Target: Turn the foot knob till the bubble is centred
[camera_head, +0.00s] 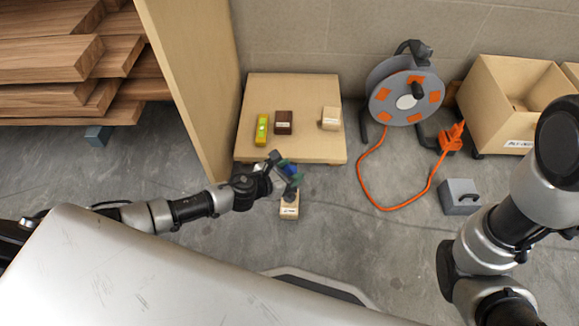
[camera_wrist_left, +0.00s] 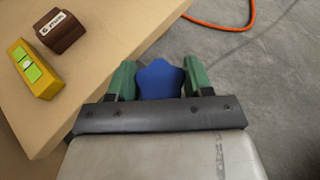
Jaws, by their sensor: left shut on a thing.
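A wooden platform (camera_head: 310,92) lies on the floor by the wall. A yellow spirit level (camera_head: 262,130) with a green vial (camera_wrist_left: 27,66) rests on its left part; I cannot tell exactly where the bubble sits. My left gripper (camera_head: 289,174) is at the platform's front edge. In the left wrist view its green fingers (camera_wrist_left: 159,80) are shut on the blue star-shaped foot knob (camera_wrist_left: 160,79), one finger on each side. The knob also shows small in the head view (camera_head: 289,168). The foot under the knob is hidden. My right gripper is out of view.
A dark brown labelled block (camera_head: 284,122) and a pale block (camera_head: 331,118) stand on the platform. Another pale labelled block (camera_head: 289,207) is just below my left gripper.

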